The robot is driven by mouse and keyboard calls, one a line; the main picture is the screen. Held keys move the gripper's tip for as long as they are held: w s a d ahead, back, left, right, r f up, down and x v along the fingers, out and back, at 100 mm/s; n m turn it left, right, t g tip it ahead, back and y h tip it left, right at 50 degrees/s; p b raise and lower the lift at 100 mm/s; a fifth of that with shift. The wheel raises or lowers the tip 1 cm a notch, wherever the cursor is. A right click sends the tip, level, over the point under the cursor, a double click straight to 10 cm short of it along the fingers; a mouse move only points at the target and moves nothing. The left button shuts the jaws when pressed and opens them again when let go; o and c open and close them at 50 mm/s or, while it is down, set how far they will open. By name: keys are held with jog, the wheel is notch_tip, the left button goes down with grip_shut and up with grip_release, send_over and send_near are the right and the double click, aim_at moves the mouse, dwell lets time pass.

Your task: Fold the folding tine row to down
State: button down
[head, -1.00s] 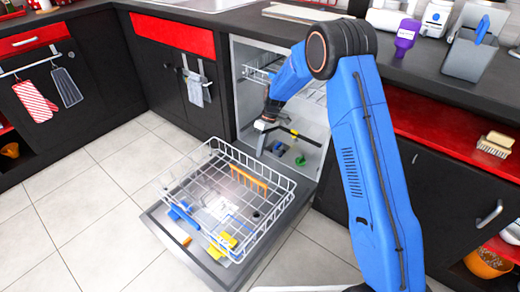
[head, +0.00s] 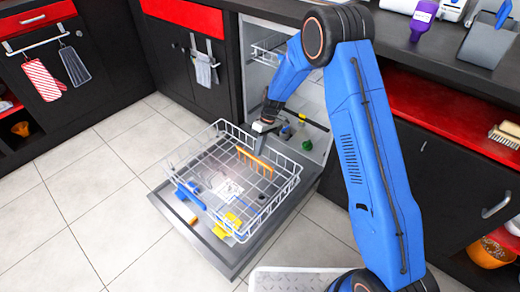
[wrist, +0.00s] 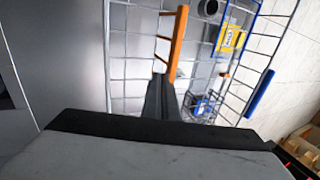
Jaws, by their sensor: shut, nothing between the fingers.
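The orange folding tine row (head: 252,159) is in the pulled-out white wire rack (head: 281,192), toward its rear. In the wrist view the row (wrist: 177,42) shows as an orange frame just beyond my fingertips. I cannot tell its exact tilt. My gripper (head: 259,146) points down over the rear part of the rack, at or very near the row. In the wrist view my dark fingers (wrist: 164,92) are together and empty, their tips beside the near end of the row. I cannot tell whether they touch it.
The rack sits over the open dishwasher door (head: 240,257). Yellow (head: 231,222) and blue (head: 190,196) parts are at its front. The dishwasher opening is behind my gripper. Clear tiled floor (head: 100,190) lies to the left, and dark cabinets stand on both sides.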

jog(key=s+a+f+t+h, duration=0.1)
jog(key=s+a, duration=0.1)
jog(key=s, duration=0.1)
jog(key=s+a+f+t+h, duration=0.1)
jog(key=s+a, duration=0.2)
jog(key=s+a+f+t, duration=0.1)
jog(key=s+a+f, duration=0.1)
jog(key=s, duration=0.2)
jog(key=shift+a+h, duration=0.35)
jog(key=shift+h, duration=0.05)
jog(key=shift+s+a+f, duration=0.25)
jog(key=shift+s+f, duration=0.05)
jog(key=shift+f, duration=0.4)
jog(key=shift+s+a+f, duration=0.25)
jog(key=shift+f, duration=0.45)
jog(key=shift+t, duration=0.3)
